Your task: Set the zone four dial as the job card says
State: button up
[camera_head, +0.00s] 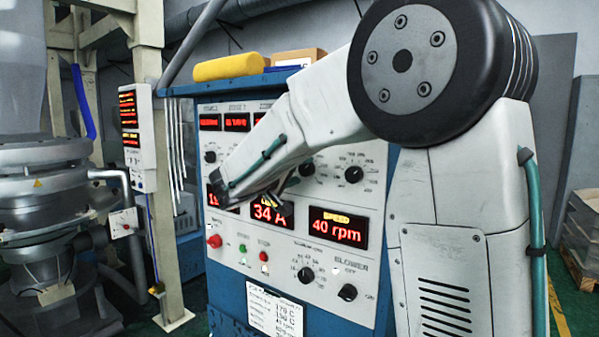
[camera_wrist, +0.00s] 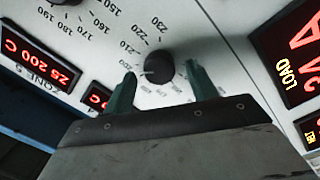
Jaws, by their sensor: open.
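In the wrist view my gripper (camera_wrist: 160,86) is open, its two green fingers on either side of a black dial (camera_wrist: 158,67). I cannot tell whether they touch it. The dial's printed scale shows numbers such as 220 and 230, and a white mark lies at its left side. Its zone label is not readable; a red display (camera_wrist: 97,98) below it is mostly hidden by my gripper. In the head view my arm covers this part of the panel. The white job card (camera_head: 272,309) hangs low on the panel front; its small print is not surely readable.
Another dial (camera_wrist: 66,1) and a display reading Z5 200 C (camera_wrist: 38,63) are at left in the wrist view. In the head view, more dials (camera_head: 354,174), a red button (camera_head: 214,241) and a 40 rpm display (camera_head: 338,228) crowd the panel. A yellow roll (camera_head: 228,67) lies on top.

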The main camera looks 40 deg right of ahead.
jog(key=shift+d, duration=0.35)
jog(key=c, duration=1)
jog(key=shift+n, duration=0.4)
jog(key=shift+f+n, duration=0.1)
jog(key=shift+n, duration=2.4)
